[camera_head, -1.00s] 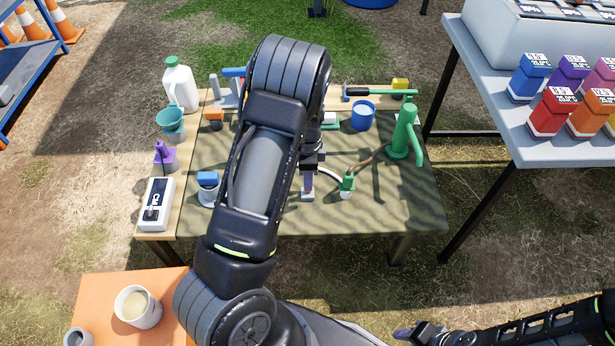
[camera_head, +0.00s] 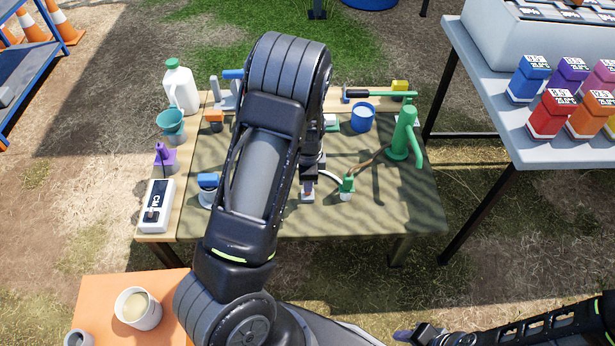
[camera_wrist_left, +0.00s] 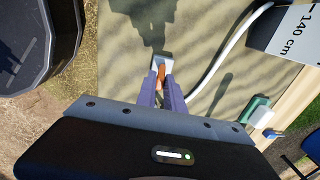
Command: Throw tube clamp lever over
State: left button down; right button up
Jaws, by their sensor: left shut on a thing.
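The tube clamp shows in the left wrist view as a small pale base (camera_wrist_left: 166,60) on the olive mat, with an orange lever (camera_wrist_left: 161,73) above it. My left gripper (camera_wrist_left: 163,86) has its purple fingers on either side of the lever and is shut on it. In the head view my left gripper (camera_head: 307,188) is over the clamp at the mat's middle, which is mostly hidden by the gripper and arm. My right gripper (camera_head: 404,334) is at the bottom edge, away from the table; its jaws are unclear.
A white tube (camera_wrist_left: 218,62) curves beside the clamp. A green fitting (camera_head: 347,184) and a green hand pump (camera_head: 404,135) stand to its right. A white meter (camera_head: 154,205) and a blue-topped cup (camera_head: 208,188) are to the left. The mat's front right (camera_head: 400,205) is clear.

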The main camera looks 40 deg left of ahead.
pick_arm(q)
jog(key=shift+s+d+f+t+y, duration=0.25)
jog(key=shift+s+d, duration=0.2)
jog(key=shift+s, duration=0.15)
jog(key=shift+s+d+f+t+y, duration=0.15)
jog(key=shift+s+d+f+t, duration=0.1)
jog(key=shift+s+d, duration=0.25)
jog(key=shift+s+a, duration=0.1)
jog(key=shift+s+d+f+t+y+b, duration=0.45)
jog(key=shift+s+d+f, duration=0.25)
jog(key=shift+s, duration=0.2)
jog(key=c, duration=1.5)
grip_release()
jog(key=shift+o, duration=0.5)
jog(key=shift+w+a, duration=0.1)
